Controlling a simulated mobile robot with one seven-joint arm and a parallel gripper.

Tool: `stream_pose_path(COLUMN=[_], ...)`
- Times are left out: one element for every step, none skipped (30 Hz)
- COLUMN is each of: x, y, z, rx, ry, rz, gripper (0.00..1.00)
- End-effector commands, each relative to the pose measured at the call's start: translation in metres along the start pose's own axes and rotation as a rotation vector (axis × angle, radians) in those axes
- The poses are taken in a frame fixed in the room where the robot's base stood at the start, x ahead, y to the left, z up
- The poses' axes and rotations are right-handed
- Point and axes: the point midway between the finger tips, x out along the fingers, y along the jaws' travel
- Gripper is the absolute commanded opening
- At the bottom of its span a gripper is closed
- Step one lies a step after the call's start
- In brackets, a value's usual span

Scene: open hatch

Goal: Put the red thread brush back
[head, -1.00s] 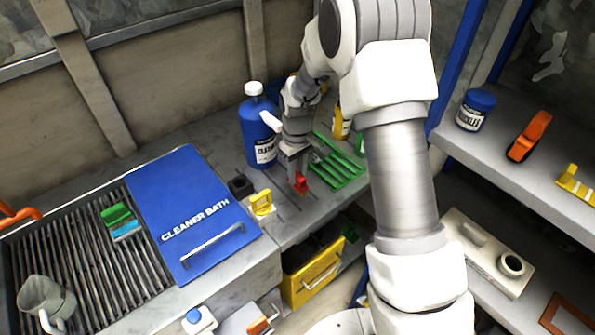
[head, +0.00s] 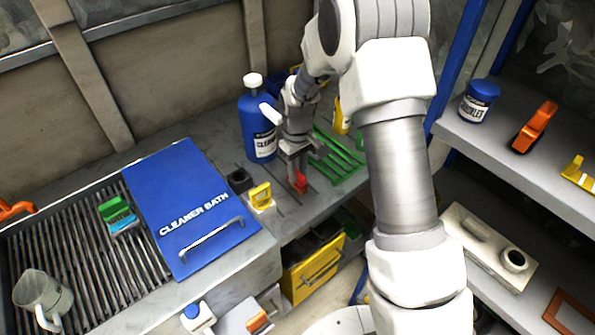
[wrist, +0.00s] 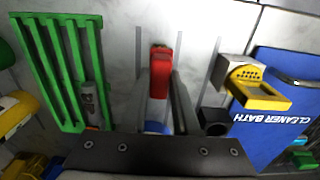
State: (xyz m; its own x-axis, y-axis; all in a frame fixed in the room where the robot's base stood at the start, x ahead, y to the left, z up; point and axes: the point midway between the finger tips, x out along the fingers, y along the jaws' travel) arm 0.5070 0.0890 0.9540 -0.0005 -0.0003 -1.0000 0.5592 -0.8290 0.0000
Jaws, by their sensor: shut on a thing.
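The red thread brush (head: 299,183) is between the fingers of my gripper (head: 296,167), low over the grey worktop. In the wrist view its red part (wrist: 160,74) points away from my gripper, with a finger close on each side. A small blue patch shows at its near end, between the fingers. My gripper is shut on the brush. I cannot tell whether the brush touches the worktop. Thin grey strips run along the worktop on both sides of it. The green slatted rack (head: 340,160) lies just to the right in the head view.
A yellow-topped block (head: 261,197) and a small black holder (head: 239,181) stand left of my gripper. The blue cleaner bottle (head: 256,125) stands behind. The blue bath lid (head: 190,205) lies further left. A yellow drawer (head: 313,270) is below the worktop edge.

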Motion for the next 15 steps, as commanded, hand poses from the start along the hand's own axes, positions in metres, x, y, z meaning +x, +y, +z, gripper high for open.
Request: stream_pose_path(x=[0.0008,0.0012,0.0017,0.0021,0.0025,0.003,0.0034,0.0037,0.0042,0.0046,0.0049,0.0054,0.0047,0.0046,0.0046], y=[0.0,0.0,0.0,0.0,0.0,0.0,0.0,0.0,0.0,0.0,0.0,0.0,0.0,0.0,0.0], z=[-0.0001,-0.0001,0.0,-0.0001,-0.0001,-0.0001,-0.0001,-0.0001,-0.0001,-0.0001,-0.0001,-0.0001,-0.0001,-0.0001,-0.0001], rx=[0.0,0.0,0.0,0.0,0.0,0.0,0.0,0.0,0.0,0.0,0.0,0.0,0.0,0.0,0.0], ry=[0.0,0.0,0.0,0.0,0.0,0.0,0.0,0.0,0.0,0.0,0.0,0.0,0.0,0.0,0.0], rz=[0.0,0.0,0.0,0.0,0.0,0.0,0.0,0.0,0.0,0.0,0.0,0.0,0.0,0.0,0.0], gripper=[0.0,0.0,0.0,0.0,0.0,0.0,0.0,0.0,0.0,0.0,0.0,0.0,0.34,0.4,0.47])
